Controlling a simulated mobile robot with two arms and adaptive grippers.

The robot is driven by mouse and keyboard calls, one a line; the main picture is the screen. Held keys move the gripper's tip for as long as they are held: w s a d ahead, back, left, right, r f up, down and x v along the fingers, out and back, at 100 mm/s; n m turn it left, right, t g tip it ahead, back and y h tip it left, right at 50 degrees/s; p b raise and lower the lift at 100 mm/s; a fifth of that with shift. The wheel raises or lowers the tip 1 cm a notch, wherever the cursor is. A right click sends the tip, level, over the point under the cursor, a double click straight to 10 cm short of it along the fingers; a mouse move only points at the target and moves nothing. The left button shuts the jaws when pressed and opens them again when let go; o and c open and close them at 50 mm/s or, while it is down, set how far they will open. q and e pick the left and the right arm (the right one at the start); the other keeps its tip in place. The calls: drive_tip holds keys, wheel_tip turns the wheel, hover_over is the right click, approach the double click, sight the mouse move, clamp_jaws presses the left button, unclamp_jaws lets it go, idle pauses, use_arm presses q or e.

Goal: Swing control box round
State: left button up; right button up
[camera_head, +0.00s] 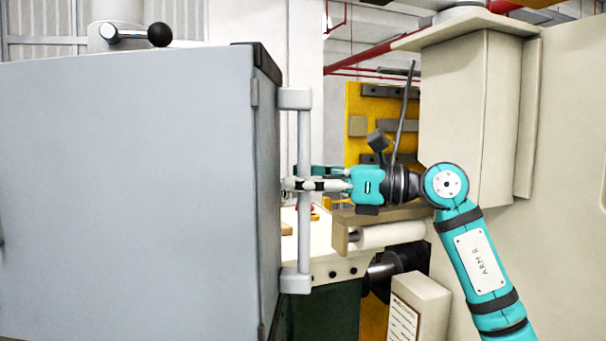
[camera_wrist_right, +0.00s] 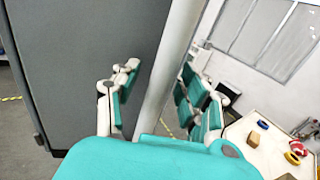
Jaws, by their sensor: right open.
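The control box (camera_head: 125,190) is a large light grey cabinet filling the left of the head view. A vertical handle bar (camera_head: 304,235) stands off its right side on two brackets. My right gripper (camera_head: 291,181) reaches in from the right at the bar's middle height. In the right wrist view the bar (camera_wrist_right: 171,75) runs between the spread fingers of my right gripper (camera_wrist_right: 158,92), with gaps on both sides. The fingers are open around the bar and not closed on it. The box's grey side (camera_wrist_right: 85,55) lies behind the left finger. My left gripper is not in view.
A lever with a black ball knob (camera_head: 159,34) stands above the box. A pale worktop (camera_head: 320,243) lies behind the bar, with small red and yellow items. A white roll (camera_head: 390,234) and a beige carton (camera_head: 420,303) are under my right arm. A beige machine column (camera_head: 470,110) stands right.

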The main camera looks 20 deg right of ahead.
clamp_jaws()
idle(0.3)
drive_tip(key=shift+w+a, duration=0.15)
drive_tip(key=shift+a, duration=0.1)
